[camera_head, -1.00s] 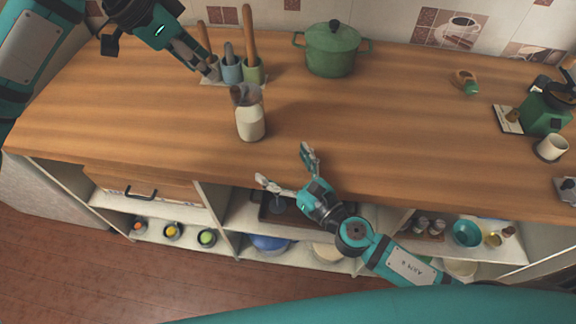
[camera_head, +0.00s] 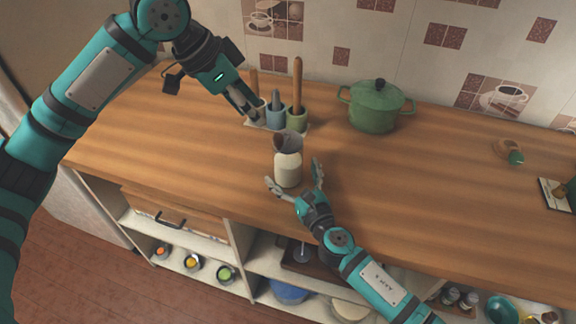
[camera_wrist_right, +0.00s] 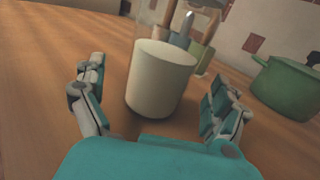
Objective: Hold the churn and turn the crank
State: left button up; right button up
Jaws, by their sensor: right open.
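The churn (camera_head: 288,170) is a glass jar, white in its lower part, standing upright on the wooden counter. Its top is greyish and I cannot make out the crank. My right gripper (camera_head: 296,184) is open at the jar's front, a finger on each side. In the right wrist view the churn (camera_wrist_right: 160,82) stands between the spread fingers of the right gripper (camera_wrist_right: 155,100), with gaps on both sides. My left gripper (camera_head: 246,106) hangs up and left of the churn, pointing down toward it. Its fingers look close together, but I cannot tell whether they are shut.
Utensil cups (camera_head: 275,115) with wooden handles stand behind the churn, close to my left gripper. A green lidded pot (camera_head: 376,110) is at the back right.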

aim_at(278, 136)
jog(key=shift+x, duration=1.6)
jog(key=c, duration=1.8)
pick_arm(q)
jog(key=shift+o, duration=0.4)
jog(key=shift+w+d, duration=0.2)
jog(key=shift+d, duration=0.15)
pick_arm(e)
jog(key=shift+o, duration=0.2)
pick_arm(q)
jog(key=d+y, duration=0.1)
jog(key=w+d+n, duration=0.1)
jog(key=d+n+g+y, duration=0.1)
jog(key=shift+w+d+r+y, duration=0.2)
jog(key=shift+w+r+y, duration=0.1)
jog(key=shift+r, duration=0.05)
jog(key=shift+w+d+r+n+y, duration=0.1)
jog(key=shift+w+d+n+y, duration=0.05)
jog(key=shift+d+n+y, duration=0.2)
pick_arm(e)
jog(key=shift+d, duration=0.1)
pick_arm(q)
jog(key=shift+s+a+f+x, duration=0.1)
jog(key=shift+s+a+x, duration=0.15)
jog(key=shift+x, duration=1.35)
jog(key=shift+s+a+f+x, duration=0.1)
jog(key=shift+s+a+x, duration=0.15)
jog(key=shift+x, duration=1.35)
jog(key=shift+s+a+f+x, duration=0.15)
jog(key=shift+a+x, duration=0.15)
jog(key=shift+x, duration=1.3)
